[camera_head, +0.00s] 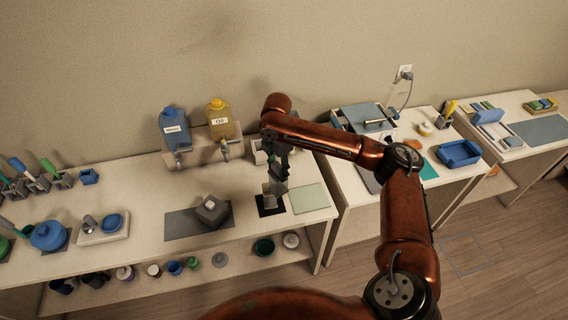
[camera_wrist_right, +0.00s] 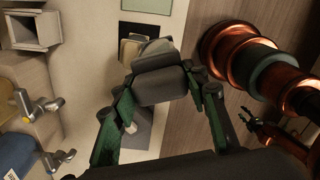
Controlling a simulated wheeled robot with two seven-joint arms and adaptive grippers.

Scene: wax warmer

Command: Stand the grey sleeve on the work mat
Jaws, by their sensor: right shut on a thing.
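My right gripper (camera_head: 274,188) points down over a small black mat (camera_head: 265,212). A larger dark grey mat (camera_head: 180,225), perhaps the work mat, lies to the left.
A grey box-shaped block (camera_head: 212,211) sits on the dark grey mat. A pale green mat (camera_head: 310,197) lies right of the black mat. Blue (camera_head: 173,130) and yellow (camera_head: 219,120) dispensers with taps stand behind. A white tray (camera_head: 103,228) is at the left.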

